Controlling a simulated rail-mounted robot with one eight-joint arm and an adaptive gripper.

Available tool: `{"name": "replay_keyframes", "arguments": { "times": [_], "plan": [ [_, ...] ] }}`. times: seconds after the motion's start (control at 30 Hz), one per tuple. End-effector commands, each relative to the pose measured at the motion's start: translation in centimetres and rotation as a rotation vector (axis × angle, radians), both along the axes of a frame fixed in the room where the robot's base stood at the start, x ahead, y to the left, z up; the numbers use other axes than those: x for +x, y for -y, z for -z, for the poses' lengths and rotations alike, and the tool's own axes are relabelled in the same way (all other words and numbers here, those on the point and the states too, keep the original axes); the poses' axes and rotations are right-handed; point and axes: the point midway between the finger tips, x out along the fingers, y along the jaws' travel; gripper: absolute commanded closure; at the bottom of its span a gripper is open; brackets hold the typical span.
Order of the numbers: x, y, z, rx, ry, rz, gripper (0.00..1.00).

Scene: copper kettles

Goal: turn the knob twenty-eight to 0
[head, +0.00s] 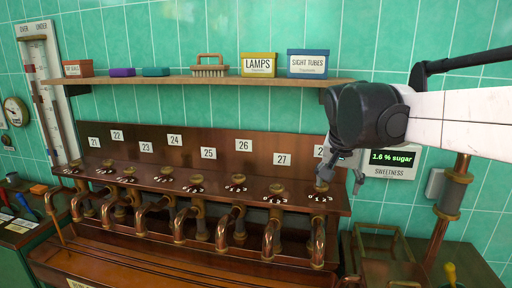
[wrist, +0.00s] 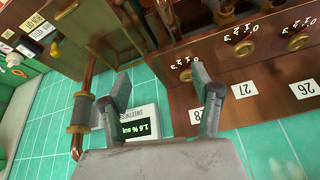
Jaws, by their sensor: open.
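Knob twenty-eight (head: 321,187) is a small brass knob at the right end of the copper bench's knob row. In the wrist view the knob (wrist: 186,75) shows beside the tip of the right finger, with white digits around it. Its pointer is too small to read. Its plate, marked 28 (wrist: 195,117), is partly covered by that finger. In the head view my gripper (head: 340,183) hangs at the right end of the bench, close to the knob. In the wrist view my gripper (wrist: 160,75) is open with nothing held. I cannot tell whether a finger touches the knob.
Knob 27 (head: 277,189) and several more stand in line to the left, above curved copper pipes. A shelf (head: 200,80) with boxes runs above. A sweetness display (head: 392,159) reading 1.6 % sugar hangs on the wall behind my gripper. A vertical pipe (head: 450,200) stands to the right.

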Motion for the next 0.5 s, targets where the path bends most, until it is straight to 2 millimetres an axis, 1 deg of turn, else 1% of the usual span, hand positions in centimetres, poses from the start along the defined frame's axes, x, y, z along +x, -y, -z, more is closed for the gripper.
{"name": "replay_keyframes", "arguments": {
  "times": [0.03,0.1,0.27,0.5],
  "plan": [
    [-1.9,0.1,0.5,0.0,0.008,-0.026,0.39],
    [-4.0,0.1,1.1,-0.004,0.019,-0.068,0.39],
    [-8.7,0.1,2.9,-0.014,0.049,-0.157,0.39],
    [-15.5,0.0,6.8,-0.037,0.099,-0.286,0.39]
  ]
}}
